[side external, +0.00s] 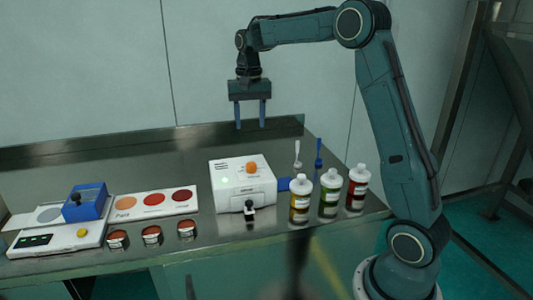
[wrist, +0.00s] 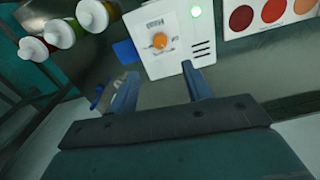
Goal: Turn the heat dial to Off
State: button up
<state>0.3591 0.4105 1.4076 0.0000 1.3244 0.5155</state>
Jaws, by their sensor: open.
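The heat dial is an orange knob (side external: 252,168) on top of a white box (side external: 228,190) in the middle of the bench. My gripper (side external: 251,127) hangs above the bench behind the box, fingers pointing down, open and empty. In the wrist view my gripper (wrist: 160,85) has its two fingers apart, clear of the dial.
Several bottles (side external: 329,192) with white caps stand right of the box. A white and a blue brush-like tool (side external: 318,155) stand behind them. Left are a colour card (side external: 154,200), small jars (side external: 151,236) and a scale (side external: 60,238) with a blue holder (side external: 86,203). The back of the bench is clear.

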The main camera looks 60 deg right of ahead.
aim_at(251, 163)
notch_tip(251, 163, down, 13)
jog(key=shift+f, duration=0.1)
dwell(0.6)
jog(key=c, duration=1)
